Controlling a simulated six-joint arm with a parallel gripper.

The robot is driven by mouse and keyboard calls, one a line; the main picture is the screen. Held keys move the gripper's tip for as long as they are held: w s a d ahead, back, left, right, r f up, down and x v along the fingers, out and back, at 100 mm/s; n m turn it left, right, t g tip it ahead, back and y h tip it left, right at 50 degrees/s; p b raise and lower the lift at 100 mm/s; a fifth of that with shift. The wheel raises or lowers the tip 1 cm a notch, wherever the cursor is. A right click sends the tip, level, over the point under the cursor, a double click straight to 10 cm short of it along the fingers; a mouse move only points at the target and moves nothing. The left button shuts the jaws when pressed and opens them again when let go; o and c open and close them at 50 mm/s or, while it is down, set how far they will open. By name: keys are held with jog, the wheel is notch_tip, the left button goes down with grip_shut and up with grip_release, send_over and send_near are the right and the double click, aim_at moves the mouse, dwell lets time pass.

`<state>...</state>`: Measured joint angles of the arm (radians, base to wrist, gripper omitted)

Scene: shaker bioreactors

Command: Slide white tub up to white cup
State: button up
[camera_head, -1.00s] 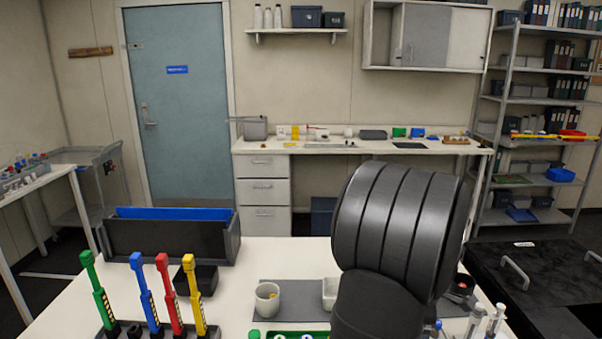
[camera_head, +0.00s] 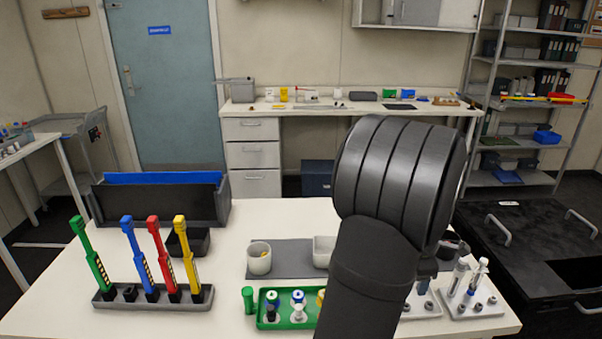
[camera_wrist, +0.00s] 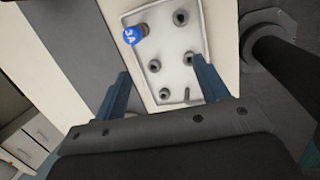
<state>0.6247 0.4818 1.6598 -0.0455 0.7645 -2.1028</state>
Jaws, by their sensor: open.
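My arm hides the tub's right part. In the wrist view my gripper (camera_wrist: 160,90) is open, its two blue fingers apart with nothing held between them. It points toward a white rack with holes and a blue-capped vial. The cup and tub do not show clearly in the wrist view.
A green tray (camera_head: 287,309) with capped vials stands in front of the mat (camera_head: 290,264). A pipette stand (camera_head: 152,298) is at left. White racks (camera_head: 470,303) stand at right, and a dark bin (camera_head: 160,204) behind. The mat between cup and tub is clear.

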jog(key=shift+w+a, duration=0.2)
jog(key=shift+w, duration=0.15)
jog(key=c, duration=0.3)
jog(key=shift+g+y, duration=0.3)
jog(key=shift+y, duration=0.3)
jog(key=w+a, duration=0.4)
jog(key=w, duration=0.1)
jog(key=w+a+r, duration=0.1)
jog(key=w+a, duration=0.1)
jog(key=w, duration=0.1)
jog(key=shift+w+a, duration=0.1)
jog(key=shift+a, duration=0.3)
grip_shut()
jog(key=g, duration=0.1)
send_near(319, 252)
jog(key=s+d+r, duration=0.3)
jog(key=d, duration=0.1)
jog(key=shift+n+y, duration=0.3)
jog(key=shift+y, duration=0.1)
jog(key=f, duration=0.9)
jog(key=shift+s+d+f, duration=0.15)
jog(key=shift+s+f, duration=0.1)
jog(key=shift+s, duration=0.05)
jog(key=a, duration=0.2)
jog(key=shift+a, duration=1)
jog(key=shift+a, duration=0.1)
jog(key=a, duration=1.1)
jog(key=shift+w+a, duration=0.15)
jog(key=shift+a, duration=0.2)
